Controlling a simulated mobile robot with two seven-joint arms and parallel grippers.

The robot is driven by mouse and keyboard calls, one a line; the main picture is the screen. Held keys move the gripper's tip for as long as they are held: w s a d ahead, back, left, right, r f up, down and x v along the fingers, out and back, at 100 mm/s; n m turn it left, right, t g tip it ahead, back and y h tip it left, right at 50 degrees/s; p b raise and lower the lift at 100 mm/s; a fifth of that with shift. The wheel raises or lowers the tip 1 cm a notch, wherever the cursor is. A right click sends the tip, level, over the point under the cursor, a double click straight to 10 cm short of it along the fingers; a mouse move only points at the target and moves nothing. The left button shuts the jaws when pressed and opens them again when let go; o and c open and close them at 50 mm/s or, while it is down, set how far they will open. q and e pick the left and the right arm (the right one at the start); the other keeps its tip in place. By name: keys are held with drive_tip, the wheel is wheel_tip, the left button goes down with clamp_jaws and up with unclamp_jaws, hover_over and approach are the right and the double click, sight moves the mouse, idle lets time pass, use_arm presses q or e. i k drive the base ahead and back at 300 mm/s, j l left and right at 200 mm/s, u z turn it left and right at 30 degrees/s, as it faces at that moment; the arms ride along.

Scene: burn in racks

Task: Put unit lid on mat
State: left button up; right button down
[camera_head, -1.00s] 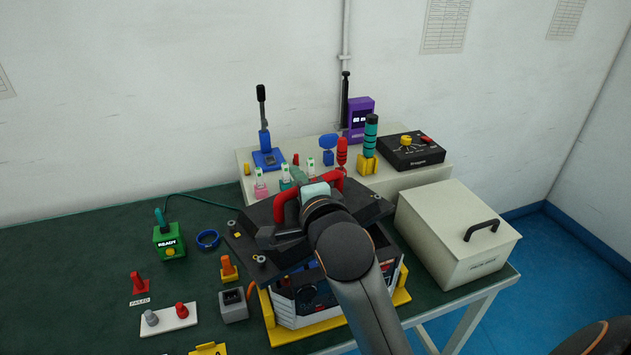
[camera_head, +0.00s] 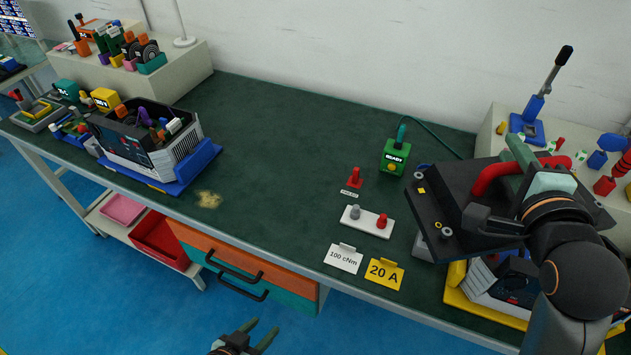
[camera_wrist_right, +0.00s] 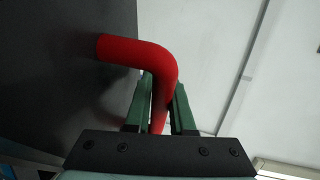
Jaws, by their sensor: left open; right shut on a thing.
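The unit lid (camera_head: 460,205) is a black plate with a red bar handle (camera_head: 492,172). My right gripper (camera_head: 520,158) is shut on this handle. In the right wrist view its green fingers (camera_wrist_right: 161,105) are on both sides of the red handle (camera_wrist_right: 150,55). The lid is held above the open unit (camera_head: 500,285) on its yellow base and looks tilted. The dark green mat (camera_head: 290,170) covers the bench top. My left gripper (camera_head: 262,338) is open and empty, low in front of the bench.
A wide bare stretch of mat lies mid-bench, with a tan stain (camera_head: 208,199). Right of it are a green READY box (camera_head: 394,157), a white plate with knobs (camera_head: 367,222), and the 100 cNm (camera_head: 343,258) and 20 A (camera_head: 384,273) cards. Another unit (camera_head: 150,150) stands left.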

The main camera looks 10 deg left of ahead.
sight(262, 193)
drive_tip(key=i+j, duration=0.1)
drive_tip(key=j, duration=0.9)
drive_tip(key=i+j+u, duration=0.1)
drive_tip(key=j, duration=0.45)
drive_tip(key=i+j, duration=0.15)
drive_tip(key=j, duration=0.35)
